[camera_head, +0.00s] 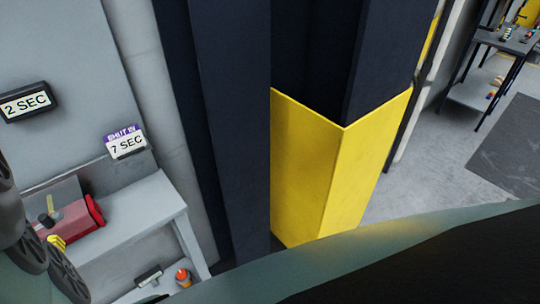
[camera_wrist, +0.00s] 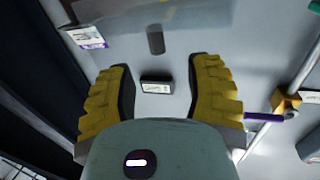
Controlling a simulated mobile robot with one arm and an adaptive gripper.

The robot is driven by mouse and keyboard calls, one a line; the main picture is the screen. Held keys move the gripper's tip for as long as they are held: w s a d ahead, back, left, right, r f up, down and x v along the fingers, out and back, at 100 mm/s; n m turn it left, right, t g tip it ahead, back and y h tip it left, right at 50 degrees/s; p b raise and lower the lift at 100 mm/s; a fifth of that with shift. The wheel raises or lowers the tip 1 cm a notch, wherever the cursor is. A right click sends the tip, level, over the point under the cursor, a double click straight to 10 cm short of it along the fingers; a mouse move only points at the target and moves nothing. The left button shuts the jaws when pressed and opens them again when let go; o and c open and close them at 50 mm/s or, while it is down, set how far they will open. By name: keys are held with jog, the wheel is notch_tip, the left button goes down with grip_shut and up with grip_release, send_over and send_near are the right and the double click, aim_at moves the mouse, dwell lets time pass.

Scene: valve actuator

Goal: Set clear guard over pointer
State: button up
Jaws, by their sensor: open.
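In the head view a red block-shaped body (camera_head: 76,220), which may be the actuator, rests on the grey bench at lower left. A small olive upright piece (camera_head: 48,212) stands by its left end, in front of a greyish, see-through-looking panel (camera_head: 62,190). I cannot tell whether these are the pointer and the clear guard. In the wrist view my gripper (camera_wrist: 159,68) has its two yellow ridged fingers wide apart with nothing between them. A small black-framed sign (camera_wrist: 156,84) shows beyond the gap, on the wall. A yellow ridged bit of my gripper also shows beside the red body.
The grey bench (camera_head: 145,212) has a lower shelf with an orange-capped item (camera_head: 183,277). Signs reading "2 SEC" (camera_head: 26,103) and "SHUT IN 7 SEC" (camera_head: 126,142) are on the wall. A yellow-and-dark column (camera_head: 310,170) stands right of the bench. Floor lies open beyond it.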

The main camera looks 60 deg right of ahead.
jog(key=shift+v, duration=2.25)
jog(key=shift+w, duration=0.1)
